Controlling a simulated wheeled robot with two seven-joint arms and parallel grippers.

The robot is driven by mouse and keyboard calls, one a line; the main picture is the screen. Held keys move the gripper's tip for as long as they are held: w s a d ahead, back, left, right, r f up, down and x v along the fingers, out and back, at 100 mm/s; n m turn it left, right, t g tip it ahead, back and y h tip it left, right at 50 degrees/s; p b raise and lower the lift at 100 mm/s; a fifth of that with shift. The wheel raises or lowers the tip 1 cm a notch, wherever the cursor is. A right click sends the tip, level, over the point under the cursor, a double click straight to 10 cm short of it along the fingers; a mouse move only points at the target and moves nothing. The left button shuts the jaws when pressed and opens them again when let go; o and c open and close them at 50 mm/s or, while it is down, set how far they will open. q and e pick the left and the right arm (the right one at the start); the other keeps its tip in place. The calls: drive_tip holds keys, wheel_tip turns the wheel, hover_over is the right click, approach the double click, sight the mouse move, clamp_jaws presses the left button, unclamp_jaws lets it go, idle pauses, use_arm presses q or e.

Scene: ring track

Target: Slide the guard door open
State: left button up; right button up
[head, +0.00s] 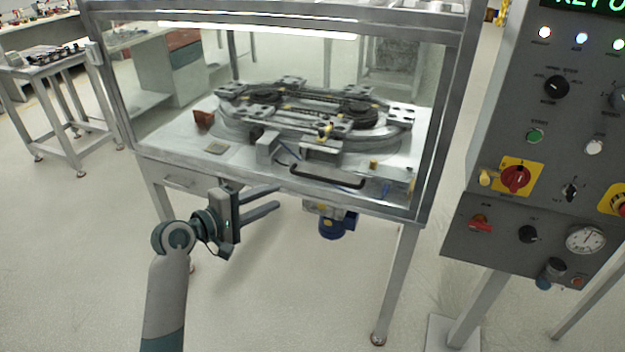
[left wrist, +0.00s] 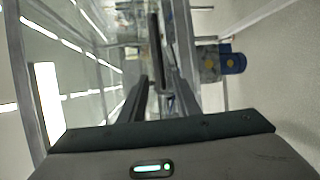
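The guard door (head: 390,105) is a clear pane in a grey metal frame across the front of the machine. A black bar handle (head: 327,176) sits low on it, right of centre. The door looks shut, with the ring track behind it. My left gripper (head: 270,200) is in front of the machine, below and left of the handle, and touches nothing that I can see. Its two fingers are apart with nothing between them. In the left wrist view the fingers (left wrist: 158,98) point toward the machine. My right gripper is not in view.
A control panel (head: 545,140) with knobs and a gauge stands close on the right. A blue motor (head: 332,226) hangs under the machine table and also shows in the left wrist view (left wrist: 232,63). A side table (head: 45,70) stands at far left. The floor in front is clear.

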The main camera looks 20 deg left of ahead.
use_arm(q)
drive_tip(key=p, duration=0.1)
approach(312, 180)
drive_tip(key=w+d+r, duration=0.2)
drive_tip(key=w+d, duration=0.1)
drive_tip(key=d, duration=0.3)
drive_tip(key=shift+w+r, duration=0.25)
drive_tip(key=shift+w, duration=0.1)
clamp_jaws()
